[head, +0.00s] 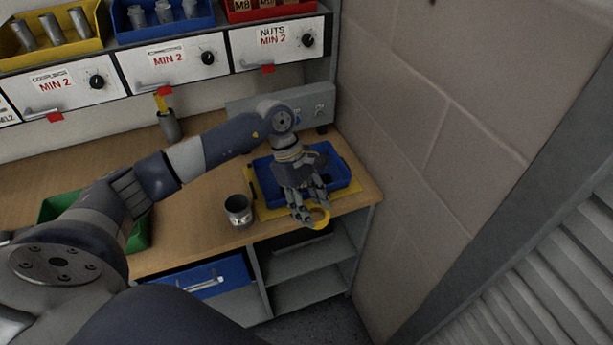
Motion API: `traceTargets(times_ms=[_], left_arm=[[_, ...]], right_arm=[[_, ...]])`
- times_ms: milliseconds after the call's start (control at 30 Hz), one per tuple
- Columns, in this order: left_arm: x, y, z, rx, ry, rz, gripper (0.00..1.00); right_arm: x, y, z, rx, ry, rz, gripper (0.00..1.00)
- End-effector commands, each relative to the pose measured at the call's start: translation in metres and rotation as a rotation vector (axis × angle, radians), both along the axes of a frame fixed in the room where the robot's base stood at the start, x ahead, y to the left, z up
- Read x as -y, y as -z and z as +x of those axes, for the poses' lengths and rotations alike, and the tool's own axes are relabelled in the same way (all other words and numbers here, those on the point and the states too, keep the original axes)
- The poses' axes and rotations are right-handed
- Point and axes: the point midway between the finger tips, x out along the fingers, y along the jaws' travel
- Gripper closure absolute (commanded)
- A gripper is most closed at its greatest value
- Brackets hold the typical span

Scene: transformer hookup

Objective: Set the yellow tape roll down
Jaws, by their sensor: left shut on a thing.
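The yellow tape roll (319,217) is between the fingers of my left gripper (308,213), close to the front right edge of the wooden bench. My left gripper is shut on the roll and partly hides it. The roll shows in front of a blue tray (262,178), which stands on a yellow mat (264,213). I cannot tell whether the roll touches the mat or the bench. My right gripper is not in view.
A dark metal cup (238,211) stands left of the tray. A green bin (139,236) is farther left, partly behind my arm. A grey box (307,107) stands at the back. A block wall (440,110) bounds the bench on the right.

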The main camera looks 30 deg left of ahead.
Motion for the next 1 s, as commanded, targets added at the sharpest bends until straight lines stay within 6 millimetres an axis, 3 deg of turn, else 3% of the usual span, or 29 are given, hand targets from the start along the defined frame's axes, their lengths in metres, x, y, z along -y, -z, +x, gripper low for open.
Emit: traceTargets(times_ms=[267,600,867,1000], left_arm=[[-0.045,-0.021,0.059,0.004,-0.749,-0.001,0.8],[-0.113,-0.044,0.107,0.006,-1.567,0.0,0.8],[-0.146,-0.051,0.118,0.002,-1.895,0.005,0.8],[-0.148,-0.033,0.118,-0.004,-1.929,0.009,0.8]], right_arm=[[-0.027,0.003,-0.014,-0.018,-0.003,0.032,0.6],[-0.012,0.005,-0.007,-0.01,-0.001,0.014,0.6],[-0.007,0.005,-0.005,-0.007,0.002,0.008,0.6],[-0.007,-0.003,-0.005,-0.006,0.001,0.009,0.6]])
